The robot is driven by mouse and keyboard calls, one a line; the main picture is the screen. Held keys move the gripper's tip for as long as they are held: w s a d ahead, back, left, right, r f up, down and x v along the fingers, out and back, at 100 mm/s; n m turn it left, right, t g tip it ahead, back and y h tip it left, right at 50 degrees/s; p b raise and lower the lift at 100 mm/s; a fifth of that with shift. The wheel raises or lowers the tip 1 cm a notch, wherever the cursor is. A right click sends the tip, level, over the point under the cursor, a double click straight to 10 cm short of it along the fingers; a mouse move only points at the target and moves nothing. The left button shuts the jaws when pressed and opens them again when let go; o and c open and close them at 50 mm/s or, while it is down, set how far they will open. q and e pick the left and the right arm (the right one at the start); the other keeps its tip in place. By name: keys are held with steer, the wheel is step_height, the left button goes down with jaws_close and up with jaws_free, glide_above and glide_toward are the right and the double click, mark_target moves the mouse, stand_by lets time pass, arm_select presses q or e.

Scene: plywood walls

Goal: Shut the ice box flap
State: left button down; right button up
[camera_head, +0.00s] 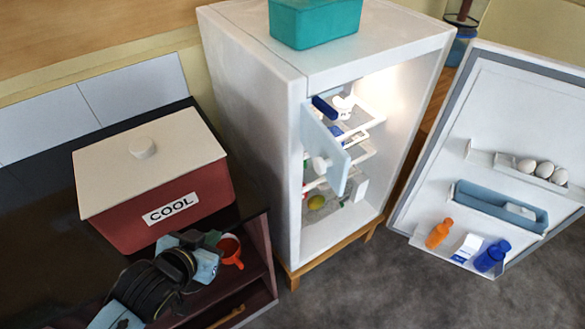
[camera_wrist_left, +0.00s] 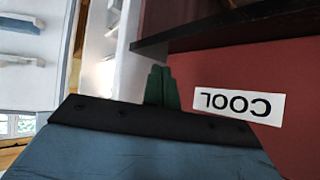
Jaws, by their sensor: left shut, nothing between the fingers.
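The ice box flap (camera_head: 328,150) is a pale blue panel with a white round knob (camera_head: 321,164). It stands swung open inside the upper part of the white fridge (camera_head: 250,110), whose big door (camera_head: 490,120) is wide open to the right. My left gripper (camera_head: 213,238) is in front of the red "COOL" box, left of the fridge and apart from the flap. Its dark green fingers (camera_wrist_left: 162,88) are shut together with nothing between them. My right gripper is not in view.
The red box (camera_head: 190,200) with a cream lid stands on a dark counter (camera_head: 45,200). A teal bin (camera_head: 315,22) sits on the fridge. Shelves inside hold food, and the door racks hold eggs (camera_head: 545,170) and bottles.

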arm_select(q)
steer(key=w+d+r+m+t+h, duration=0.3)
steer(key=d+r+h, duration=0.15)
steer(key=r, duration=0.35)
steer(key=m+g+h, duration=0.4)
steer(key=m+h, duration=0.1)
steer(key=h, duration=0.4)
glide_toward(317, 170)
steer(key=p+x, duration=0.1)
steer(key=x, duration=0.1)
steer(key=p+x, duration=0.2)
steer(key=x, duration=0.1)
steer(key=shift+d+r, duration=0.2)
steer(key=shift+r, duration=0.05)
steer(key=shift+w+d, duration=0.4)
steer(key=shift+d, duration=0.2)
steer(key=shift+f, duration=0.1)
steer(key=shift+d, duration=0.1)
